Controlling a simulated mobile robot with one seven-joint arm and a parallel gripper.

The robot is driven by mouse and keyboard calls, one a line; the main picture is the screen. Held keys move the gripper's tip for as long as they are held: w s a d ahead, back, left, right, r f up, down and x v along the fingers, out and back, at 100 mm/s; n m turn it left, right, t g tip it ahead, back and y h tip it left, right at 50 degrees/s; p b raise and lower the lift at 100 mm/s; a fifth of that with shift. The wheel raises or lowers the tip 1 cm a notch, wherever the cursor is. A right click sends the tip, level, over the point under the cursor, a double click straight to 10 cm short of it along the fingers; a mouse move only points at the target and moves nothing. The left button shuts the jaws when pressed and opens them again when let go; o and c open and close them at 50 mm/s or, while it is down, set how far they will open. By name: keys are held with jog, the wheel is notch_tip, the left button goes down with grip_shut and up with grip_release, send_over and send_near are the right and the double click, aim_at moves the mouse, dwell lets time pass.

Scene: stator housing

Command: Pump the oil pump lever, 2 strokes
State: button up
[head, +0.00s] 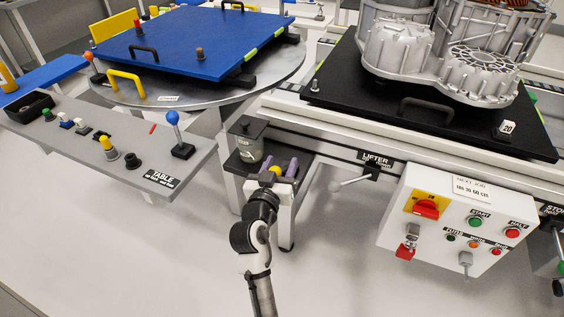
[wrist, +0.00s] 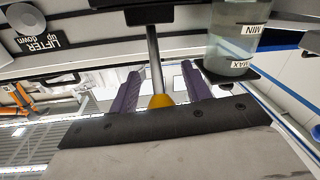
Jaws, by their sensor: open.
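The oil pump's clear reservoir (head: 246,141) stands on a small dark shelf between the round table and the lifter bench. In the wrist view the reservoir (wrist: 235,45) shows MIN and MAX marks. The pump lever is a grey rod (wrist: 155,60) with a yellow knob (wrist: 160,101) at its end; the knob also shows in the head view (head: 275,169). My gripper (head: 280,163) is at the lever. In the wrist view my gripper (wrist: 160,70) is open, with one purple finger on each side of the knob and rod. Gaps show beside the knob, whose lower part is hidden.
The lifter lever (head: 350,182) and the control panel (head: 450,220) stick out to the right. A grey control shelf (head: 75,145) with a blue-knobbed lever (head: 173,118) is to the left. The stator housing (head: 440,65) is on the black plate above. Floor in front is clear.

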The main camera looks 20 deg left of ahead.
grip_shut()
jog(key=shift+r, duration=0.15)
